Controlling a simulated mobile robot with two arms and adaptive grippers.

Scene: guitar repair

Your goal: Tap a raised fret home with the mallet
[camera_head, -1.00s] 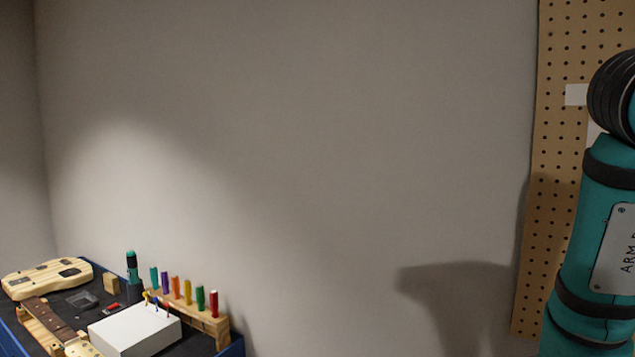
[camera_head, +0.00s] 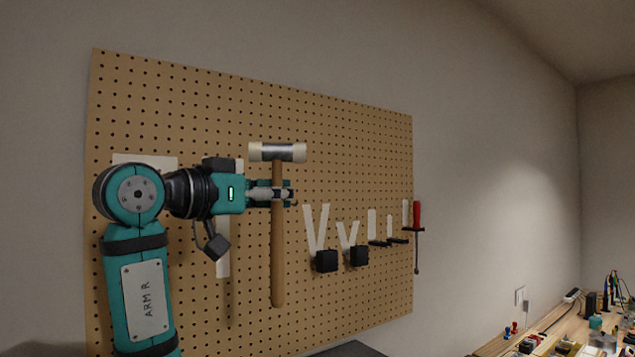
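The mallet (camera_head: 277,245) has a wooden handle and a metal head with pale faces. It hangs upright, head up, in front of the pegboard. My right gripper (camera_head: 284,194) comes from the left and is shut around the handle just below the head. My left gripper is out of view. The guitar neck and its frets do not show in the head view now.
The pegboard (camera_head: 365,130) fills the wall behind the mallet. It carries white tool outlines, black holders (camera_head: 327,261) and a red-handled screwdriver (camera_head: 417,215). A wooden bench (camera_head: 497,345) with small items and an outlet (camera_head: 520,296) are at the lower right.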

